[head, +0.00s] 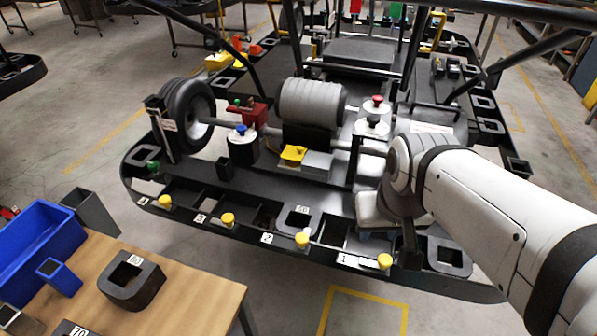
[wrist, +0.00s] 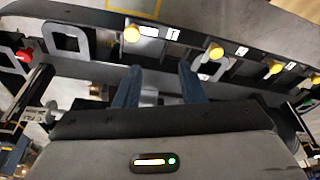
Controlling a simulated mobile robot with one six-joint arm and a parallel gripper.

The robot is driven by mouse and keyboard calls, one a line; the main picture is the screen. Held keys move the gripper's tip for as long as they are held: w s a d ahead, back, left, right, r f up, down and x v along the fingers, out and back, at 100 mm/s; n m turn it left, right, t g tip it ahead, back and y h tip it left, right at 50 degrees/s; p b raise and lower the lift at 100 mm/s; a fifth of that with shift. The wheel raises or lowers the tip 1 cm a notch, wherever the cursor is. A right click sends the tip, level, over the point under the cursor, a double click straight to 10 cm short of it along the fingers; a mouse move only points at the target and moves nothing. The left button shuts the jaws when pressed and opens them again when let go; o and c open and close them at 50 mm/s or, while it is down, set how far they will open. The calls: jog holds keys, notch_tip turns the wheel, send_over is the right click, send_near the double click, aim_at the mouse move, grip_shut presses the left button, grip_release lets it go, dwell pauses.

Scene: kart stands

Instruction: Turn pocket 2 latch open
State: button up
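The pocket 2 latch is a yellow knob (head: 302,240) on the front rail, just right of the "2" label (head: 266,238). The knob also shows in the wrist view (wrist: 215,52), right of my fingers and apart from them. A grey square ring (head: 298,219) sits at pocket 2 behind the knob. My gripper (wrist: 158,72) is open, its two blue fingers apart with nothing held between them. In the head view it is over the pocket 1 area, right of the pocket 2 latch, its fingers mostly hidden by my own wrist.
The pocket 1 knob (head: 385,262) is close by my gripper. The pocket 3 knob (head: 228,220) and pocket 4 knob (head: 165,202) are farther left. A grey cylinder (head: 312,102) and kart frame bars stand behind. A wooden table (head: 190,285) with blue bins is at front left.

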jog(key=shift+o, duration=1.4)
jog(key=shift+w+a+f+b, duration=0.1)
jog(key=shift+w+f+b, duration=0.25)
jog(key=shift+b, duration=0.15)
jog(key=shift+o, duration=0.3)
jog(key=w+a+f+m+g+b, duration=0.1)
jog(key=w+a+f+m+b, duration=0.4)
jog(key=b, duration=0.5)
jog(key=shift+w+a+m+g, duration=0.3)
jog(key=shift+w+a+m, duration=0.05)
jog(key=shift+w+m, duration=0.25)
jog(key=m+g+b, duration=0.1)
jog(key=m+b, duration=0.5)
jog(key=b, duration=0.1)
send_near(302, 238)
jog(key=shift+d+f, duration=0.4)
jog(key=shift+d, duration=0.05)
jog(key=shift+w+a, duration=0.15)
jog(key=shift+a, duration=0.2)
jog(key=shift+a+f+m+b, duration=0.1)
jog(key=shift+f+m+b, duration=0.15)
jog(key=shift+m+b, duration=0.05)
jog(key=shift+f, duration=0.35)
notch_tip(302, 238, down, 6)
jog(key=shift+f+b, duration=0.25)
jog(key=shift+b, duration=0.45)
jog(key=shift+c, duration=0.3)
jog(key=c, duration=0.9)
